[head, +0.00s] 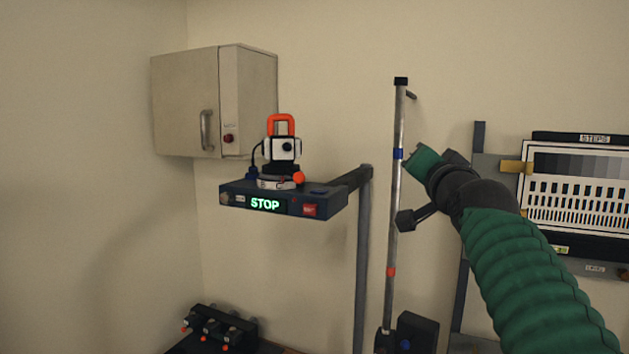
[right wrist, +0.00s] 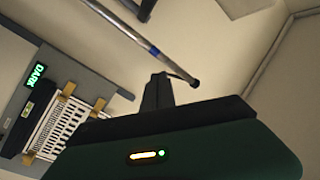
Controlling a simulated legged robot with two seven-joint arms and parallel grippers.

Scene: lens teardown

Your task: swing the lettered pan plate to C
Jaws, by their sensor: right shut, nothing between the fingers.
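A dark shelf unit (head: 235,202) with a lit STOP sign stands on a post at centre left in the head view. On it sits a white and black instrument (head: 283,149) with an orange handle. Under the instrument is a small pale plate (head: 275,184) with an orange knob (head: 298,178) above its right side. Any letters on the plate are too small to read. My right gripper (right wrist: 157,90) is shut and empty in the right wrist view. In the head view its green hand (head: 423,161) is well right of the shelf. My left gripper is out of view.
A metal pole (head: 393,220) with blue and orange bands stands between the shelf and my right arm. A wall cabinet (head: 185,101) hangs at upper left. A chart panel (head: 575,222) is at right. A dark rack (head: 218,328) sits low at left.

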